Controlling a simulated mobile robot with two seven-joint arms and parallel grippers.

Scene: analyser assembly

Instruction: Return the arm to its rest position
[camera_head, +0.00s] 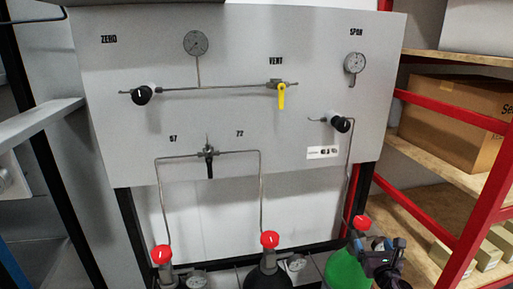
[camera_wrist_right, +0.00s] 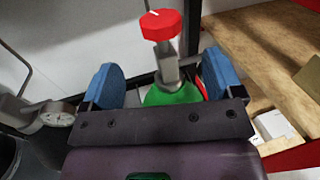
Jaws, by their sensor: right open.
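My right gripper (camera_head: 383,244) is at the lower right of the head view, by the top of the green cylinder (camera_head: 345,270). It is open. In the right wrist view its two blue fingers stand apart (camera_wrist_right: 162,80). The green cylinder's grey valve stem and red knob (camera_wrist_right: 161,24) show beyond and between the fingers; I see no grip on them. The red knob also shows in the head view (camera_head: 362,222), just left of the gripper. My left gripper is not in view.
A grey panel (camera_head: 230,110) carries gauges, black knobs and a yellow vent handle (camera_head: 281,96). Two more red-knobbed cylinders (camera_head: 161,255) (camera_head: 269,240) stand below it. At right, a red-framed shelf (camera_head: 425,175) holds a cardboard box (camera_head: 455,120) and smaller boxes.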

